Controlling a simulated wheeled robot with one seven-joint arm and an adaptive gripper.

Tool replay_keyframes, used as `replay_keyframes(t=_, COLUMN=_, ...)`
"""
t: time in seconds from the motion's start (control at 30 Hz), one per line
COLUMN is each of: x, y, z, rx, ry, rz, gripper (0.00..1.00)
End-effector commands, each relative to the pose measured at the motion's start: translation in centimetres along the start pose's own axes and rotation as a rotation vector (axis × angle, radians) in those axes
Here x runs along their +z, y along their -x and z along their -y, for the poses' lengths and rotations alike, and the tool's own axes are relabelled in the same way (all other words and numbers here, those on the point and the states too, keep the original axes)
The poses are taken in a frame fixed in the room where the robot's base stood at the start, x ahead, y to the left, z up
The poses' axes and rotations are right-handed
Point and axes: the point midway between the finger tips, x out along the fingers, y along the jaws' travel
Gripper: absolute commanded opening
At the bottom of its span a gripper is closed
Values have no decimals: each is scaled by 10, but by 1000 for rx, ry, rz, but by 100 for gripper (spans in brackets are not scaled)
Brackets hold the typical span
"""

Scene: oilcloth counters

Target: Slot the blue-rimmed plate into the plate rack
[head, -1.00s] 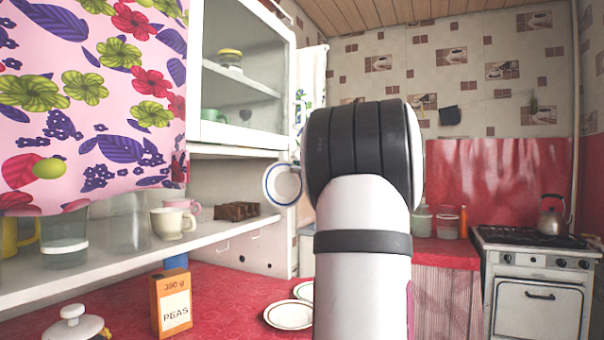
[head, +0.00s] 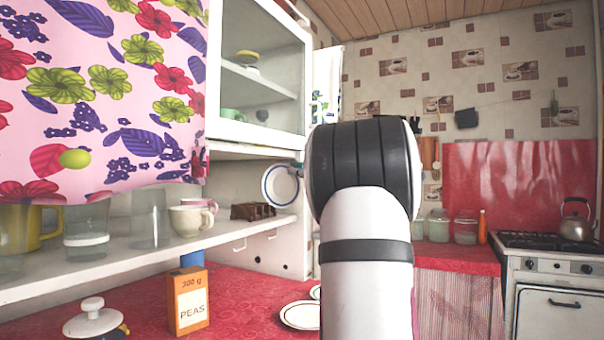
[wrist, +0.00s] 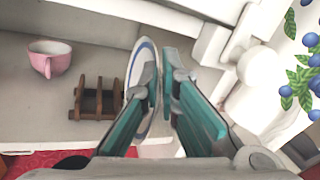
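The blue-rimmed plate (head: 280,185) is white with a blue ring and stands on edge in the air, just left of my arm in the head view. In the wrist view the plate (wrist: 142,60) shows nearly edge-on at the fingertips. My gripper (wrist: 164,78) has teal fingers and is shut on the plate's edge; in the head view it is mostly hidden behind my arm. The brown slotted plate rack (head: 252,211) stands on the white shelf, left of the plate. The rack (wrist: 97,101) also shows left of the plate in the wrist view, close beside it, its slots empty.
A pink cup (wrist: 50,58) and a cream cup (head: 191,220) stand on the shelf (head: 120,262) left of the rack. The glass-doored cabinet (head: 262,80) hangs above. A peas box (head: 188,300) and white plates (head: 300,315) are on the red counter below.

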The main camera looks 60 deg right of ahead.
Motion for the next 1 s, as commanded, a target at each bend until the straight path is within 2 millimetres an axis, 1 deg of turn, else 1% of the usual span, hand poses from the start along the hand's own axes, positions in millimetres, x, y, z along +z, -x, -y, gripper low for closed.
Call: replay_keyframes(t=1.0, x=-1, y=-62, z=-22, rx=1, ry=0, rz=1, gripper=0)
